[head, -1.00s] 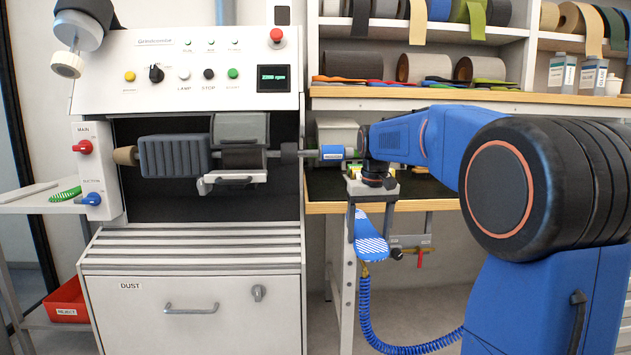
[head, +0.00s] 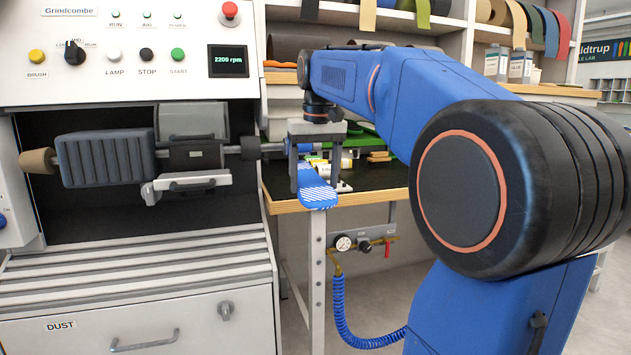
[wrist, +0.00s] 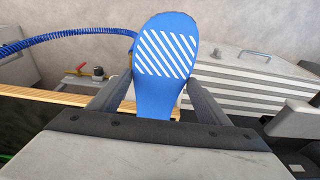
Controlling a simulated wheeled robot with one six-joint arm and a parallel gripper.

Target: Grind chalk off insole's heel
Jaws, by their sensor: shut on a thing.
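My gripper (head: 315,180) is shut on a blue insole (head: 317,192) and holds it hanging down, in front of the bench's corner. White chalk stripes cross the insole's wide lower end. In the wrist view the insole (wrist: 166,60) stands out beyond the two fingers (wrist: 158,98), with its striped face toward the camera; its other end is hidden behind the gripper body. The grinding machine (head: 130,50) stands to the left. Its shaft carries a dark ribbed drum (head: 105,160) and a dark wheel (head: 195,157) under a grey hood. The insole is apart from the wheels.
The display (head: 228,61) reads 2200 rpm. The shaft end (head: 270,148) sticks out close to my gripper's left side. A wooden-edged bench (head: 375,193) stands behind the gripper, with an air gauge and blue coiled hose (head: 345,325) below. A dust drawer (head: 145,325) is under the machine.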

